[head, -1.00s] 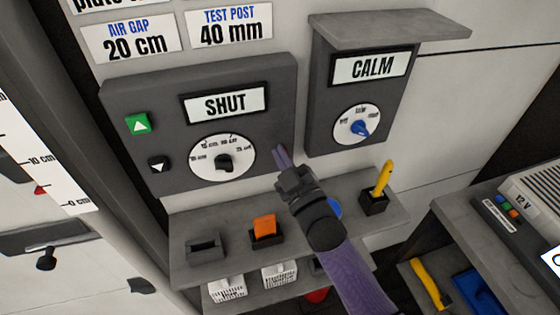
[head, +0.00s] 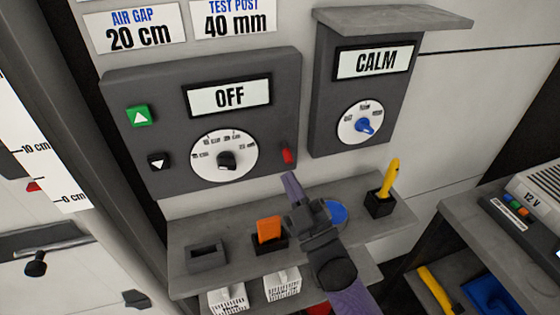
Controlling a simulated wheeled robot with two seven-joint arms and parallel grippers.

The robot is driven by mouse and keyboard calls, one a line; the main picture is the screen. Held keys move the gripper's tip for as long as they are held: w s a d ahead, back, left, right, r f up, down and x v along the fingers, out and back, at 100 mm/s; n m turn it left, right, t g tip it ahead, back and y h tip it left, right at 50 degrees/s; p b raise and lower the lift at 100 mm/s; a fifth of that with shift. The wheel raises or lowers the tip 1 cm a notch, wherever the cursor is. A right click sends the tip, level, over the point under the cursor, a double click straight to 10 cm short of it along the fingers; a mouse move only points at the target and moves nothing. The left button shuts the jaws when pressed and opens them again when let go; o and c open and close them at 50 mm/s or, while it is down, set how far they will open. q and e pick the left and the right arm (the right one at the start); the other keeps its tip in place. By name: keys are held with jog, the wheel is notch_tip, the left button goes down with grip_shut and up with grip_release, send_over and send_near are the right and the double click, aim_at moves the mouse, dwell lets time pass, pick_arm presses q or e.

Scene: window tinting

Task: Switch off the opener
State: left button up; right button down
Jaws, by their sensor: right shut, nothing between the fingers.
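The opener's grey control box (head: 178,184) is on the wall at the upper left. Its display (head: 229,96) reads OFF. It carries a green up button (head: 139,116), a black down button (head: 159,161), a white dial with a black knob (head: 226,160) and a small red switch (head: 287,155) at its lower right. My right gripper (head: 290,180) is shut and empty, just below the red switch and apart from it. My left gripper is not in view.
A second box (head: 322,120) reads CALM and has a blue knob (head: 365,126). The shelf below (head: 200,228) holds an orange block (head: 268,229), a blue round thing (head: 337,213) and a yellow tool (head: 390,177) in a holder. A 12 V unit (head: 530,195) stands at right.

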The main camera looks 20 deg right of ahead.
jog(key=v, duration=0.4)
jog(key=shift+w+f, duration=0.15)
jog(key=shift+f, duration=0.25)
